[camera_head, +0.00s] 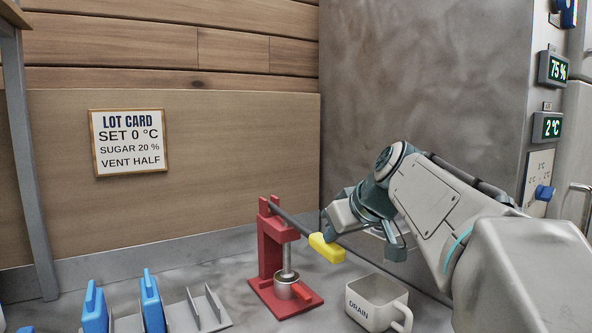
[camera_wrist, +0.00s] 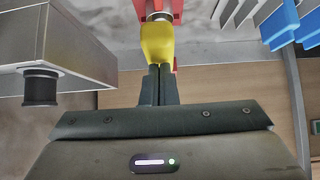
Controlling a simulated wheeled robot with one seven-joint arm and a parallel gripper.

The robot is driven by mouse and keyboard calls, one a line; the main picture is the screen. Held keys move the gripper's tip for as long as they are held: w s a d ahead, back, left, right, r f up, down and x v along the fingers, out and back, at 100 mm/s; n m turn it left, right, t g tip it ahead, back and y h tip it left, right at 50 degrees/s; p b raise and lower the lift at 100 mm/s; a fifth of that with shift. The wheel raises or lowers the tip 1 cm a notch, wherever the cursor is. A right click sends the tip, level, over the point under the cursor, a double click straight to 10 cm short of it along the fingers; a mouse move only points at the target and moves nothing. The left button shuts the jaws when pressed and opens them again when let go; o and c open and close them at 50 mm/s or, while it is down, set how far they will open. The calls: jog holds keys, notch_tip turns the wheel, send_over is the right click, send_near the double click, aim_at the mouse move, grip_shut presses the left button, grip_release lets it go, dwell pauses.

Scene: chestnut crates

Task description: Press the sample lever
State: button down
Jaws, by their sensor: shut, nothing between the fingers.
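The sample lever is a dark grey bar (camera_head: 292,219) with a yellow grip (camera_head: 327,248). It slopes down to the right from the top of a red press stand (camera_head: 270,240). A metal plunger (camera_head: 287,257) hangs under the stand's head, over a small round cup (camera_head: 287,283) on the red base. My gripper (camera_head: 325,228) is at the yellow grip, in front of the robot's wrist. In the wrist view its two dark fingers (camera_wrist: 160,68) are together and empty, their tips at the near end of the yellow grip (camera_wrist: 158,43). I cannot tell whether they touch it.
A white mug marked DRAIN (camera_head: 376,303) stands right of the press, below my arm. A lot card (camera_head: 128,141) hangs on the wooden wall. Displays read 75 % (camera_head: 555,69) and 2 °C (camera_head: 548,127).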

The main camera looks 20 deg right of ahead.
jog(key=shift+s+f+b, duration=0.1)
jog(key=shift+f+b, duration=0.65)
jog(key=shift+f, duration=0.5)
jog(key=shift+r+p, duration=0.35)
jog(key=shift+r, duration=0.15)
jog(key=r+p, duration=0.1)
jog(key=r, duration=0.1)
jog(key=r+p, duration=0.2)
jog(key=r, duration=0.1)
jog(key=shift+s+d, duration=0.1)
jog(key=shift+s, duration=0.1)
jog(key=v, duration=0.9)
jog(key=shift+s+p, duration=0.45)
jog(key=shift+s, duration=0.15)
jog(key=shift+f, duration=0.1)
